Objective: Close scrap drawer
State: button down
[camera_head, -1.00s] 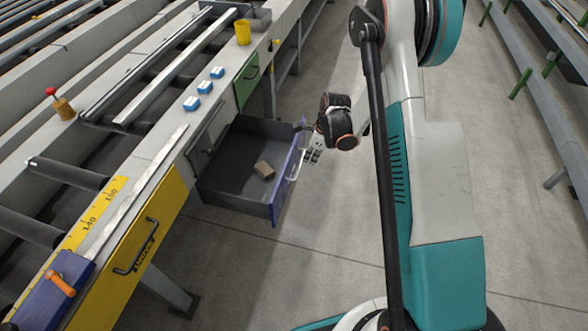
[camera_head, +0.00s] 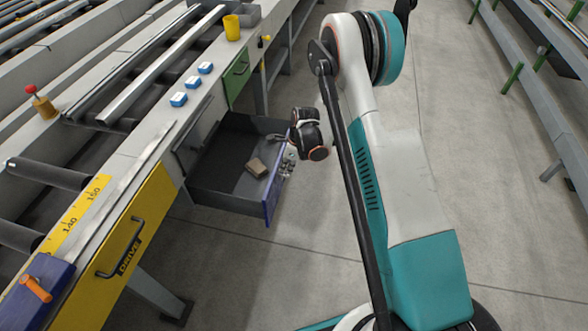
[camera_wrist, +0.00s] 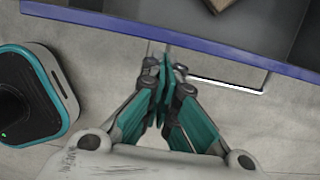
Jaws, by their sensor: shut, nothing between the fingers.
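The scrap drawer (camera_head: 225,196) is a dark grey tray with a blue front, standing open from the table's side. A small brown block (camera_head: 256,167) lies inside it. The blue front (camera_wrist: 130,29) crosses the top of the wrist view, with its pale handle (camera_wrist: 225,84) below. My gripper (camera_head: 285,172) is shut and empty at the outer side of the blue front. In the wrist view its fingertips (camera_wrist: 166,70) are together just beside the left part of the handle; whether they touch it I cannot tell.
A yellow drawer marked DRIVE (camera_head: 120,250) and a green drawer (camera_head: 238,74) flank it, both shut. Blue-and-white boxes (camera_head: 192,82), a yellow cup (camera_head: 232,27) and a red-topped knob (camera_head: 40,102) are on the table. The floor (camera_head: 260,270) in front is clear.

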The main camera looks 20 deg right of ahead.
jog(key=shift+w+a+r, duration=0.1)
jog(key=shift+a, duration=0.05)
jog(key=w+a, duration=0.5)
jog(key=a, duration=0.4)
jog(key=w+a, duration=0.6)
jog(key=a, duration=0.4)
jog(key=shift+a, duration=0.25)
jog(key=shift+w, duration=0.1)
